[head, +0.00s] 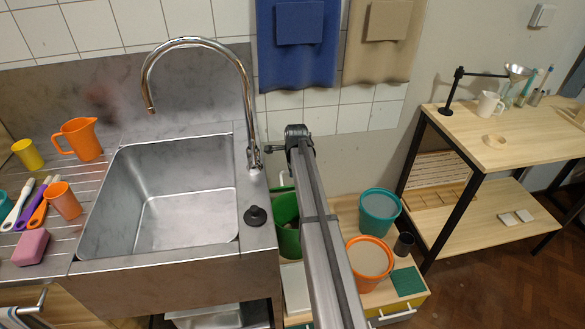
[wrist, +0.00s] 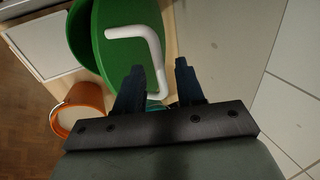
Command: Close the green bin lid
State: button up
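The green bin (head: 287,225) stands just right of the sink, partly hidden behind my arm in the head view. In the wrist view, the green lid (wrist: 115,58) faces the camera with its bent white handle (wrist: 140,34). The green bin's curved wall (wrist: 76,32) shows to the left of the lid, so the lid looks raised and open; its exact angle is hard to tell. My gripper (wrist: 160,78) is open and empty. Its two dark fingertips are apart, close to the lower end of the white handle; I cannot tell whether they touch it.
An orange bucket (head: 370,262) and a teal bucket (head: 380,212) stand right of the bin on a low wooden cabinet. A dark cup (head: 403,244) is beside them. The steel sink (head: 160,270) is on the left, and the tiled wall (head: 350,112) is close behind.

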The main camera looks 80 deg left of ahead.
jog(key=v, duration=1.3)
jog(key=shift+d+r, duration=0.2)
jog(key=shift+r, duration=0.15)
